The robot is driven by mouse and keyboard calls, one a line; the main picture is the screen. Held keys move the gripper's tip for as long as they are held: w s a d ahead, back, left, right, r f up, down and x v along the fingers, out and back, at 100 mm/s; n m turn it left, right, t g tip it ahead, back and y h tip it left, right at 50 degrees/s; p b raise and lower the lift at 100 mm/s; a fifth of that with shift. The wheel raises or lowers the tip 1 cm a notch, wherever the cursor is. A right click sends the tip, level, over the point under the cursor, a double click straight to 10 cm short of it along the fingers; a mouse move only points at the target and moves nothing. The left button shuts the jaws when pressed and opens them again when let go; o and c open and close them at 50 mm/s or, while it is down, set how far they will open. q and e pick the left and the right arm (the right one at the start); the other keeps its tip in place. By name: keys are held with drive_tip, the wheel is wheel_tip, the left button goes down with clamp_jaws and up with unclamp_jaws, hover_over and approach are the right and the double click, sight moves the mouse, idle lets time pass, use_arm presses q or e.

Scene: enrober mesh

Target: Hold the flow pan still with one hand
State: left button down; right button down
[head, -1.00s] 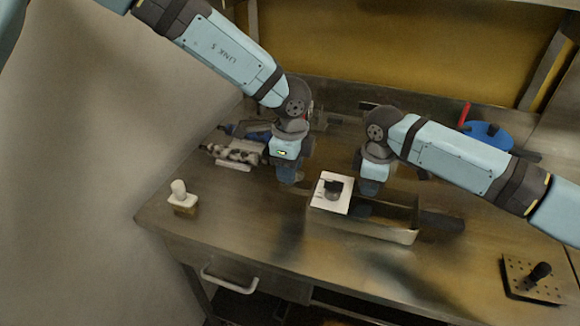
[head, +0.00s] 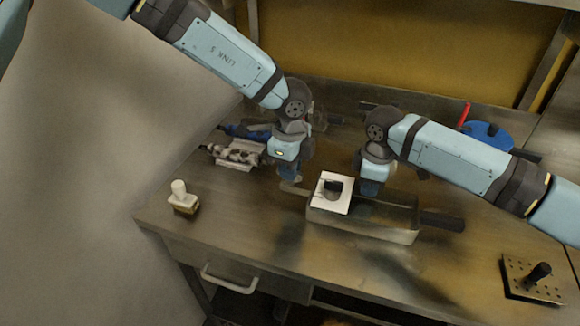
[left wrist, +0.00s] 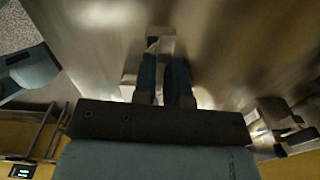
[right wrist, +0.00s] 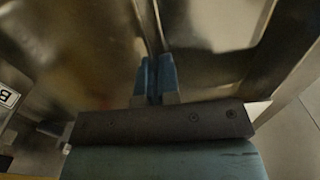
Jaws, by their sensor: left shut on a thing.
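The flow pan (head: 362,227) is a long metal trough on the table with a dark handle (head: 443,221) at its right end. A pale bar (head: 295,188) shows by its left end; I cannot tell whether it is part of the pan. My left gripper (head: 289,180) is shut on this bar, which also shows at the fingertips in the left wrist view (left wrist: 162,43). My right gripper (head: 371,188) points down at the pan's back side. Its fingers look close together in the right wrist view (right wrist: 156,62), over a long metal edge; their grip is unclear.
A white square plate with a dark round piece (head: 345,206) covers the pan's left part. A tray with dark-handled tools (head: 235,153) lies behind left. A white-knobbed block (head: 183,198), a perforated plate (head: 520,285) and a blue round item (head: 490,135) stand apart.

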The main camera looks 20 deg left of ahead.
use_arm(q)
drive_tip(key=shift+m, duration=2.2)
drive_tip(key=c, duration=1.2)
unclamp_jaws()
drive_tip(key=shift+o, duration=0.2)
